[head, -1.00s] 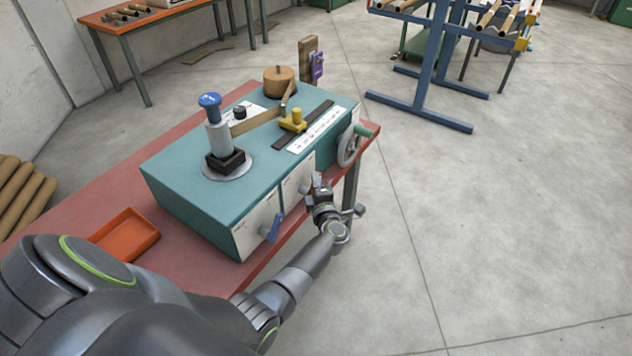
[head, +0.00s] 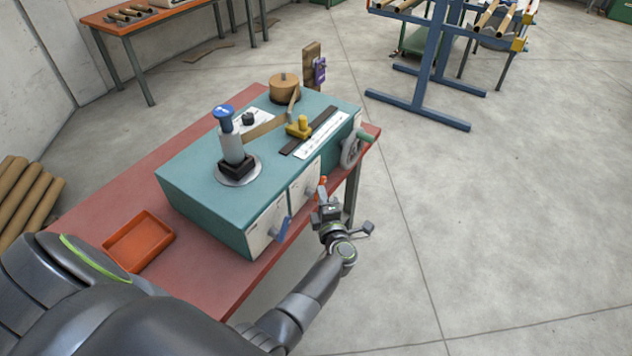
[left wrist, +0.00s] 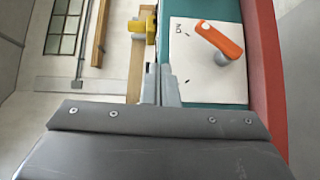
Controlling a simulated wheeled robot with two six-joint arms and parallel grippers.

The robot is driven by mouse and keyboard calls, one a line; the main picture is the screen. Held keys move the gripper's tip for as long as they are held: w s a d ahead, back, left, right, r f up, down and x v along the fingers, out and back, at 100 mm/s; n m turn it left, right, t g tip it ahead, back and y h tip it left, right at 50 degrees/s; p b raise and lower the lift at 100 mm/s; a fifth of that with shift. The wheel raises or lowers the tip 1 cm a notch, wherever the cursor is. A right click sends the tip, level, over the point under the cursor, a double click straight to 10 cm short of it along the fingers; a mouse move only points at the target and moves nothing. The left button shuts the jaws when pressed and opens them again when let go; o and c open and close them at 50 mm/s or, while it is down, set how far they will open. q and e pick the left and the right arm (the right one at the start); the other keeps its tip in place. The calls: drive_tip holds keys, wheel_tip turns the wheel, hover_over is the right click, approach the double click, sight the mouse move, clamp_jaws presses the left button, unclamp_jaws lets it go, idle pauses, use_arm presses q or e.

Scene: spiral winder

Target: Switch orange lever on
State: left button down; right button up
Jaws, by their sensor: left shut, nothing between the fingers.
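The orange lever (head: 322,186) is on the front face of the teal winder box (head: 190,190), just past my left gripper (head: 326,208). In the left wrist view the orange lever (left wrist: 219,40) sits on a grey round pivot over a white plate, right of my fingers. It slants from the pivot to the upper left. My left gripper also shows in the left wrist view (left wrist: 160,72), shut and empty, apart from the lever. My right gripper is not in view.
A blue lever (head: 281,229) is left of the orange one on the same face. A handwheel (head: 352,148) is at the box's right end. An orange tray (head: 139,242) lies on the red table (head: 95,200).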

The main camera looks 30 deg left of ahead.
use_arm(q)
drive_tip(key=shift+s+d+r+p, duration=0.25)
drive_tip(key=shift+s+d+r, duration=0.1)
drive_tip(key=shift+s+d, duration=0.25)
drive_tip(key=shift+s+d+r+p, duration=0.25)
drive_tip(key=shift+s+d+r, duration=0.05)
drive_tip(key=shift+s+d, duration=0.25)
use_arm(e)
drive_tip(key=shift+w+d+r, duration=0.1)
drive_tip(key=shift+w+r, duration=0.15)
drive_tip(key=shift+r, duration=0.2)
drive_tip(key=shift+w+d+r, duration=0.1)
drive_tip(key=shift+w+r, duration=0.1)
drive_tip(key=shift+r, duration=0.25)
